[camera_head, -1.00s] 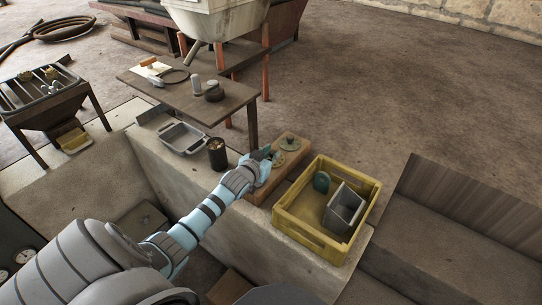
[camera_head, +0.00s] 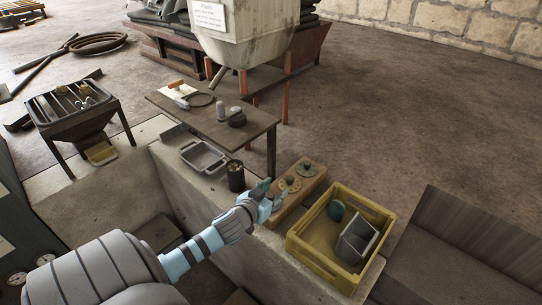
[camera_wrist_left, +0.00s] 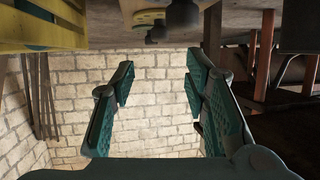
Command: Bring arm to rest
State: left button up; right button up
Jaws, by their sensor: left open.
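My left gripper (camera_head: 268,190) is open and empty, at the near left end of a wooden block (camera_head: 300,193) on the concrete ledge. It also shows in the left wrist view (camera_wrist_left: 160,92), teal fingers spread apart with only a brick wall seen between them. The fingertips look close to the nearer disc in the head view; I cannot tell the exact gap. My right gripper is out of view.
A yellow crate (camera_head: 297,246) right of the block holds a green round part (camera_head: 336,210) and a grey bin (camera_head: 357,238). A dark can (camera_head: 236,177) and a metal tray (camera_head: 203,157) stand left of the gripper. A wooden table (camera_head: 257,127) is behind.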

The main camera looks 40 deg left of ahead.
pick_arm(q)
jog(key=shift+v, duration=1.05)
jog(key=shift+s, duration=0.1)
jog(key=shift+d+f, duration=0.1)
